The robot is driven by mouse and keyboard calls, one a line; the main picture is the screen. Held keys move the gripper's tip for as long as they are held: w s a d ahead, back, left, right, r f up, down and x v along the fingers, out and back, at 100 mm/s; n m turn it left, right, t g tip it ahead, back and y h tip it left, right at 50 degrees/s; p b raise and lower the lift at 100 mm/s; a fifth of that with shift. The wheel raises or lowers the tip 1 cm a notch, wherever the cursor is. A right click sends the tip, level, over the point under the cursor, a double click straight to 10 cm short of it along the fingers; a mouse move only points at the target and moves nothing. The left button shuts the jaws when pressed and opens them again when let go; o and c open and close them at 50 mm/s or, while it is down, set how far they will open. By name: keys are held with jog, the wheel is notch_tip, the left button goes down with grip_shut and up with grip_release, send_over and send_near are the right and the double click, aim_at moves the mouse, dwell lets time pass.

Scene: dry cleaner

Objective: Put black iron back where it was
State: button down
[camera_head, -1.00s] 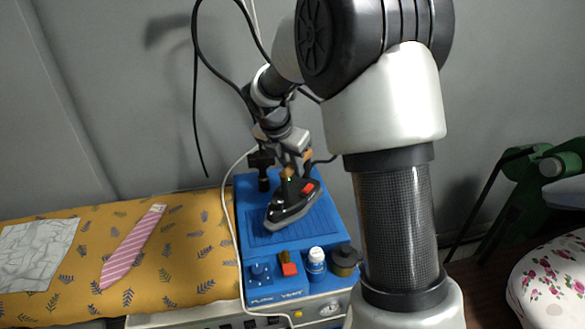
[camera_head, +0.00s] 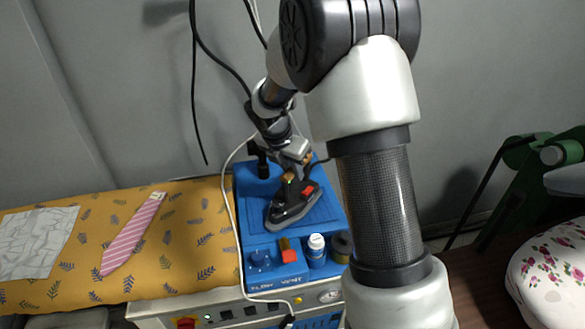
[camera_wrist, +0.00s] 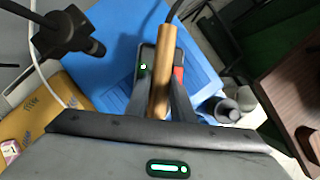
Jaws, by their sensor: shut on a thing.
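The black iron (camera_head: 292,208) sits on or just above the blue ribbed tray (camera_head: 254,228) on top of the steam station; I cannot tell whether its sole touches. It has a red part and a green light. My gripper (camera_head: 297,178) is above the iron and shut on its brown handle. In the wrist view the handle (camera_wrist: 163,75) lies between the fingers (camera_wrist: 160,108), with the iron's dark body (camera_wrist: 147,58) partly hidden below it.
A yellow patterned ironing surface (camera_head: 190,240) with a pink striped tie (camera_head: 132,236) and a grey cloth (camera_head: 36,242) is at left. A black hose (camera_head: 194,90) hangs behind.

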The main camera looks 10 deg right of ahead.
jog(key=shift+w+r, duration=0.2)
jog(key=c, duration=1.9)
grip_release()
jog(key=shift+s+f, duration=0.2)
jog(key=shift+f, duration=0.1)
jog(key=o, duration=0.4)
jog(key=shift+c, duration=0.2)
